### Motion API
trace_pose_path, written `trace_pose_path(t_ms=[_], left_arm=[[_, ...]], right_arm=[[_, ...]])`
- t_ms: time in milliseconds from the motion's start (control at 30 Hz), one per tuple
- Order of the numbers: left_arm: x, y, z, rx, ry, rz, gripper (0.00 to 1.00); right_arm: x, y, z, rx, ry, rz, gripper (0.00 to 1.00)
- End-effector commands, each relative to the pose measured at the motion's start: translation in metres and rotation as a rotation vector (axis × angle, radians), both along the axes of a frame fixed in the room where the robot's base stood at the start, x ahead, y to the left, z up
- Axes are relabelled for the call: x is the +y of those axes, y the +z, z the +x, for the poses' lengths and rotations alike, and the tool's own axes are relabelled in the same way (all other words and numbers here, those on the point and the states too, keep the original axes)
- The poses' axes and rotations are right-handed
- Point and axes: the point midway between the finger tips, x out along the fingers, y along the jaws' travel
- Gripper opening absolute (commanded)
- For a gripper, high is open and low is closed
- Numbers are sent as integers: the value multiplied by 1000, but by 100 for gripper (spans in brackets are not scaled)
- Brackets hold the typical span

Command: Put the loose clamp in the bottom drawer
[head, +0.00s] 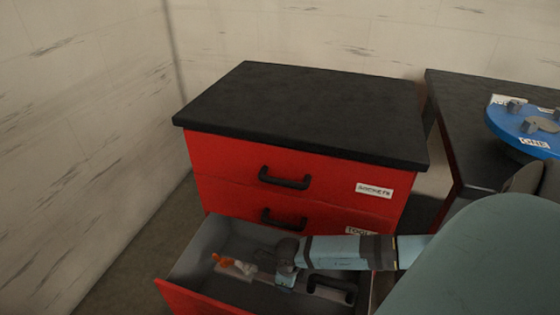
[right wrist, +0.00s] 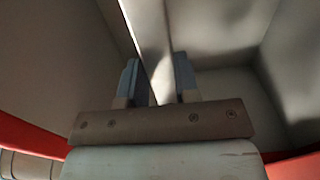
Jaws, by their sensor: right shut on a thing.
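The bottom drawer (head: 195,296) of the red cabinet is pulled open, with grey inner walls. My right gripper (head: 286,280) is down inside it, at the end of my pale blue arm. In the right wrist view its two fingers (right wrist: 158,82) are shut on a light grey bar, which I take to be the clamp (right wrist: 150,35). In the head view a pale bar with an orange end (head: 222,260) runs under the gripper; the gripper hides part of it. Whether the bar touches the drawer floor I cannot tell. My left gripper is not in view.
The red cabinet (head: 300,180) has a bare black top and two closed upper drawers with black handles. A dark table (head: 465,125) at the right bears a blue round plate (head: 515,130). A wall stands close on the left.

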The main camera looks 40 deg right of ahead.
Motion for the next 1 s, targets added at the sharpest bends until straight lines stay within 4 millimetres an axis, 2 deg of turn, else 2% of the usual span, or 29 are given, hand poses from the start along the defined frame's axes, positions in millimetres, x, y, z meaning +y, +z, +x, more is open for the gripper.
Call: trace_pose_path(t_ms=[167,500,600,667,867,1000], left_arm=[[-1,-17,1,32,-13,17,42],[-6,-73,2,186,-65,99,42],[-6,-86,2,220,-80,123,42],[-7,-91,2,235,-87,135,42],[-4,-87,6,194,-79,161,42],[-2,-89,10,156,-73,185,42]], right_arm=[[-2,-31,-2,0,-15,2,0],[-1,-121,-2,0,-12,2,0],[-1,-141,-2,-1,-12,3,0],[-2,-150,-2,0,-12,1,0],[-2,-161,-1,-3,-11,1,0],[-1,-177,-2,0,-10,1,0]])
